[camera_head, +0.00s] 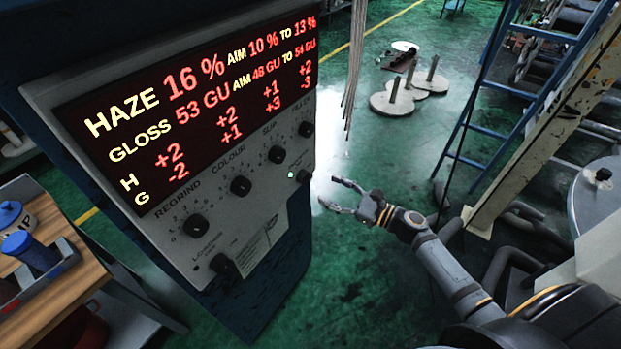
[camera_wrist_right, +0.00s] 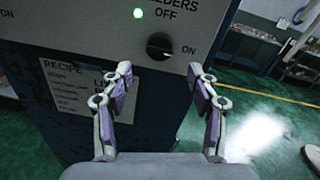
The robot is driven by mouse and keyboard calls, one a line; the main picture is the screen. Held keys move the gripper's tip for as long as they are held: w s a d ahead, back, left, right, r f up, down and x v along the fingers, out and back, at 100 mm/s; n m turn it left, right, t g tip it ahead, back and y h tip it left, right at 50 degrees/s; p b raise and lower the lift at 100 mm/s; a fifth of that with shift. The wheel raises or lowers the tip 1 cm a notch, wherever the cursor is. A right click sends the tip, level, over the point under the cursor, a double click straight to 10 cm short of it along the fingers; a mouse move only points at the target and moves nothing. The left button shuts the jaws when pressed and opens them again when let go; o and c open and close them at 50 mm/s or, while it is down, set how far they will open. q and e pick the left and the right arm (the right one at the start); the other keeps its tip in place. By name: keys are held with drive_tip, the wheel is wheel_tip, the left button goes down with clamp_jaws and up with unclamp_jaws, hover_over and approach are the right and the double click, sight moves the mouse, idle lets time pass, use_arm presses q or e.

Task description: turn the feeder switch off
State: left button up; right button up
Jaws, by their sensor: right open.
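The feeder switch (camera_head: 303,176) is a black round knob at the lower right edge of the grey control panel, beside a lit green lamp (camera_head: 291,175). In the right wrist view the switch (camera_wrist_right: 159,46) sits under a partly cut-off label and "OFF", with "ON" to its right. A pale mark on the knob points right, roughly towards "ON". My right gripper (camera_head: 331,193) is open and empty, just right of the panel. In the wrist view its fingertips (camera_wrist_right: 159,72) are spread below the knob, with no contact visible. My left gripper is not in view.
The panel has a red and yellow display (camera_head: 190,100) and several other black knobs. A recipe sheet (camera_wrist_right: 80,85) is below the switch. A wooden bench (camera_head: 60,275) stands at left, a blue ladder (camera_head: 475,100) at right. The green floor between is mostly clear.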

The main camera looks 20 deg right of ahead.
sight(310, 179)
drive_tip(key=p+x, duration=0.1)
drive_tip(key=x, duration=0.6)
drive_tip(key=shift+r+p, duration=0.1)
drive_tip(key=shift+p, duration=0.3)
drive_tip(key=shift+w+a, duration=0.25)
drive_tip(key=shift+c, duration=0.5)
drive_tip(key=c, duration=1)
drive_tip(key=shift+c, duration=0.2)
